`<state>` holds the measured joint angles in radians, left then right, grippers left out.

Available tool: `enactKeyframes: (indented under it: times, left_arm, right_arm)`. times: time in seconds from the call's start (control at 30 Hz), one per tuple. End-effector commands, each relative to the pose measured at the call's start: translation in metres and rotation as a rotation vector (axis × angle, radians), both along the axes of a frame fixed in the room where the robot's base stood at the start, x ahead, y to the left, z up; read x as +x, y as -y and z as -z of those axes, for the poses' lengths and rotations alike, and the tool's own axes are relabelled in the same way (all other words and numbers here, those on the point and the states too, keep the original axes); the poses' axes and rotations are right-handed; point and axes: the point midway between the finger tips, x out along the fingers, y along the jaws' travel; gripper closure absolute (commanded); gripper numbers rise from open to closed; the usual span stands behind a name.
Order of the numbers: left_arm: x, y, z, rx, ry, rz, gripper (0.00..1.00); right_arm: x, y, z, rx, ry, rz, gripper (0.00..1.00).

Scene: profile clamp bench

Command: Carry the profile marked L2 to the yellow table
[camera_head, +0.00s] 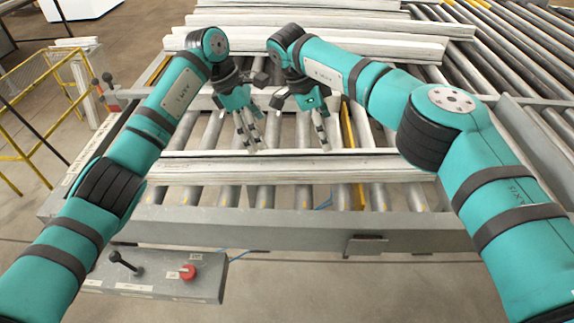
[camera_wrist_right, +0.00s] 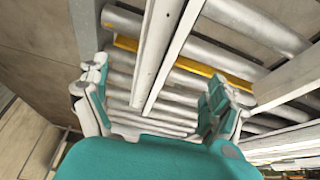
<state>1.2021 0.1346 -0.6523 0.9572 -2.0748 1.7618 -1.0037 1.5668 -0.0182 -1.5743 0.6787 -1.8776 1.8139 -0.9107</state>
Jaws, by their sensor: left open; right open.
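A long pale profile (camera_head: 290,170) lies across the rollers near the front of the bench. No L2 marking is readable on it. My left gripper (camera_head: 250,143) is open and empty, just beyond the profile's left-middle part. My right gripper (camera_head: 322,142) is open and empty, to the right of the left one, also near the profile's far side. In the right wrist view the open fingers stand on either side of a long pale profile (camera_wrist_right: 158,45), apart from it. No yellow table is recognisable.
More long pale profiles (camera_head: 310,42) lie stacked at the back of the roller bench. A grey control box (camera_head: 150,276) with a black lever and red knob is at the front left. Yellow railings (camera_head: 32,130) stand at the left. Bare rollers (camera_head: 210,130) show between front profile and stack.

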Motion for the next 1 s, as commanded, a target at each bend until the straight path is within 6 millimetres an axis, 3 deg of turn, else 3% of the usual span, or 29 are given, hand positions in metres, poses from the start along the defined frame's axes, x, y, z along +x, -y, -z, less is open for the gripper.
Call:
enactKeyframes:
  times: [0.4, 0.6, 0.8, 1.0]
  left_arm:
    - [-0.002, 0.034, 0.079, -0.002, -0.004, 0.002, 0.06]
    - [-0.001, 0.046, 0.108, -0.002, -0.002, 0.000, 0.06]
    - [-0.001, 0.053, 0.124, -0.001, -0.001, 0.001, 0.06]
    - [-0.001, 0.053, 0.128, -0.001, 0.000, 0.001, 0.06]
  right_arm:
    - [-0.001, 0.033, 0.079, -0.001, -0.003, 0.001, 0.06]
    - [-0.001, 0.045, 0.109, -0.001, -0.001, 0.001, 0.06]
    - [-0.001, 0.052, 0.125, 0.000, 0.000, 0.000, 0.06]
    - [0.000, 0.053, 0.128, 0.000, 0.001, 0.000, 0.06]
